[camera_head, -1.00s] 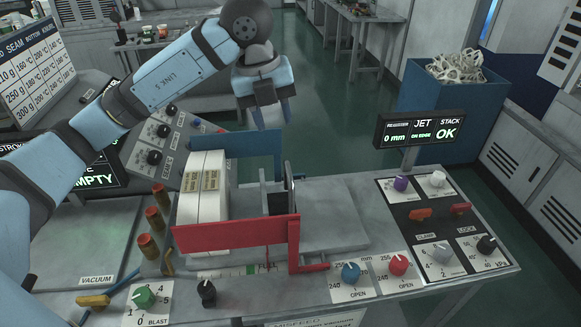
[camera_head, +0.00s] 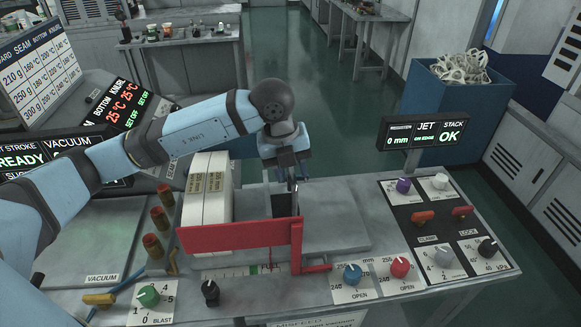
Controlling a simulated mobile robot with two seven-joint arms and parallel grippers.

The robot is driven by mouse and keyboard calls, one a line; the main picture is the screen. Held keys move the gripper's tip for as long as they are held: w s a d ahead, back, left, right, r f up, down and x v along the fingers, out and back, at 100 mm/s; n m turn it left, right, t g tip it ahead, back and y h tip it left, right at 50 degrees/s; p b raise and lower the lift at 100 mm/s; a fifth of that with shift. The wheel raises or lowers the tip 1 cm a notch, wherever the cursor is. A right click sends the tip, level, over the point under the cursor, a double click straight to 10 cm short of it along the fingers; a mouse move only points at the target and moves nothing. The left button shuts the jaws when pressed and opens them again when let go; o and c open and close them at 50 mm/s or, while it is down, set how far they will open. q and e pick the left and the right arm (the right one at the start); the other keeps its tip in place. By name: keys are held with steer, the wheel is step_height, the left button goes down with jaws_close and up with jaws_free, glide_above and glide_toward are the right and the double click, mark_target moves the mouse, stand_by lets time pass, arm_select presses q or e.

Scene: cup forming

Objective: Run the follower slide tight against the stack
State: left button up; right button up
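The follower slide (camera_head: 284,206) is a dark upright plate right of the stack. A clear gap lies between them. My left gripper (camera_head: 291,181) points down at the top of the follower slide. Its fingers are small and overlap the slide's upper part, so I cannot tell whether they are closed on it. The arm hides most of the back rail. My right gripper is not in view.
The display (camera_head: 427,133) reads 0 mm and stack OK. Blue and red knobs (camera_head: 399,267) sit at the front right, with a switch panel (camera_head: 438,222) beyond. Red-brown posts (camera_head: 158,219) stand left of the stack. The bench right of the slide is clear.

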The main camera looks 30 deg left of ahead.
arm_select(q)
jaws_close()
steer(key=s+a+b, duration=0.2)
steer(key=s+a, duration=0.2)
steer(key=a, duration=0.2)
steer(key=shift+s+a+b, duration=0.25)
steer(key=shift+s+b, duration=0.1)
steer(key=shift+s, duration=0.05)
jaws_free()
steer(key=shift+r, duration=0.1)
step_height(320, 180, up, 14)
steer(key=s+a, duration=0.1)
steer(key=a, duration=0.1)
steer(key=shift+s+f, duration=0.25)
steer(key=shift+s, duration=0.15)
